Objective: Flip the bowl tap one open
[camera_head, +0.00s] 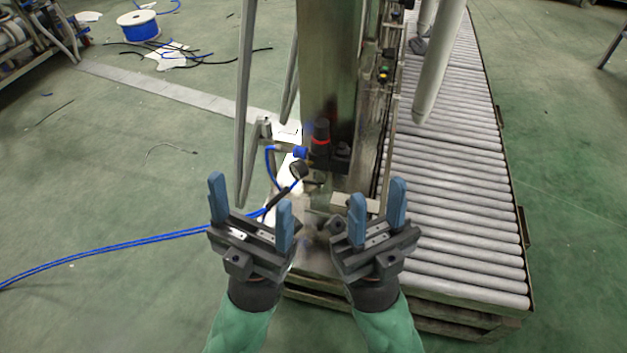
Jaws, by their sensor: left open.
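A black air unit with a red ring (321,140) is mounted low on the metal column. A blue fitting (300,152) and a small round gauge (299,169) sit at its left side. I cannot make out which part is bowl tap one; the parts below the unit are small and partly hidden by my grippers. My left gripper (250,192) is open and empty, in front of and below-left of the unit. My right gripper (377,190) is open and empty, below-right of the unit. Neither visibly touches anything.
A roller conveyor (455,180) runs along the right. The metal column (330,60) rises in the middle, with slanted grey bars (245,100) left of it. Blue hoses (130,241) cross the floor at left. A blue spool (139,26) stands at the back left. Green floor at left is mostly clear.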

